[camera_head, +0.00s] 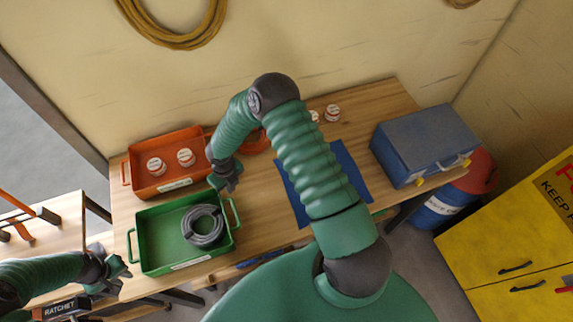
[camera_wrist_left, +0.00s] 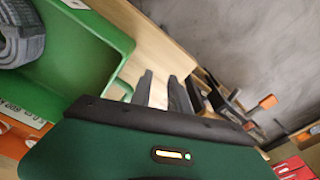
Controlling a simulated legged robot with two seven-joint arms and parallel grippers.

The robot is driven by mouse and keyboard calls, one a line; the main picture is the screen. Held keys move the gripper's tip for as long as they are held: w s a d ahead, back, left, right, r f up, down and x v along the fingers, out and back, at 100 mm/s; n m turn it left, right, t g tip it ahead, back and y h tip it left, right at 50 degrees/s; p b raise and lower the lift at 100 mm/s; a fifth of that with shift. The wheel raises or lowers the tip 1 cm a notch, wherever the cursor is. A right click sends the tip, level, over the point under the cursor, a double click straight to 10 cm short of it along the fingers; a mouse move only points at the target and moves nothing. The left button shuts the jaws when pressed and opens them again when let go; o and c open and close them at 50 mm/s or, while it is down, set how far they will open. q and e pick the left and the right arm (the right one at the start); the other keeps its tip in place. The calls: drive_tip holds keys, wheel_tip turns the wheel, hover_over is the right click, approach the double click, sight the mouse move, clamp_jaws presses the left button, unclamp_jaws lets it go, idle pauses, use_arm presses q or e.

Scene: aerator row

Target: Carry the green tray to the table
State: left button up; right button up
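The green tray (camera_head: 158,236) rests flat on the wooden bench (camera_head: 255,205), with a handle at each end. A grey coiled hose (camera_head: 203,225) lies inside it. My left gripper (camera_head: 122,271) is just outside the tray's left end, near the left handle. In the left wrist view its fingers (camera_wrist_left: 162,92) are apart with nothing between them, beside the tray (camera_wrist_left: 80,55). My right gripper (camera_head: 228,186) is above the tray's far right corner, near the right handle; its finger opening is too small to tell. A second wooden table (camera_head: 62,212) stands at the left.
An orange tray (camera_head: 150,182) with white-lidded jars sits directly behind the green tray. A blue mat (camera_head: 355,180) and blue case (camera_head: 425,143) lie further right on the bench. Orange-handled tools (camera_head: 30,215) lie on the left table. A gap separates the two tables.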

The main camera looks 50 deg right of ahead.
use_arm(q)
drive_tip(key=shift+d, duration=0.1)
use_arm(e)
drive_tip(key=shift+o, duration=1.1)
drive_tip(key=shift+d, duration=0.2)
use_arm(q)
drive_tip(key=shift+d+r, duration=0.1)
drive_tip(key=shift+d, duration=0.25)
use_arm(e)
drive_tip(key=shift+o, duration=0.4)
drive_tip(key=shift+d+f, duration=0.1)
drive_tip(key=shift+d, duration=0.25)
drive_tip(key=shift+a, duration=0.25)
drive_tip(key=shift+d+r, duration=0.1)
drive_tip(key=shift+r, duration=0.1)
use_arm(q)
wheel_tip(320, 180, up, 12)
drive_tip(key=shift+s, duration=0.35)
use_arm(e)
wheel_tip(320, 180, up, 12)
drive_tip(key=shift+s+f, duration=0.2)
drive_tip(key=shift+s, duration=0.2)
use_arm(q)
drive_tip(key=shift+d, duration=0.1)
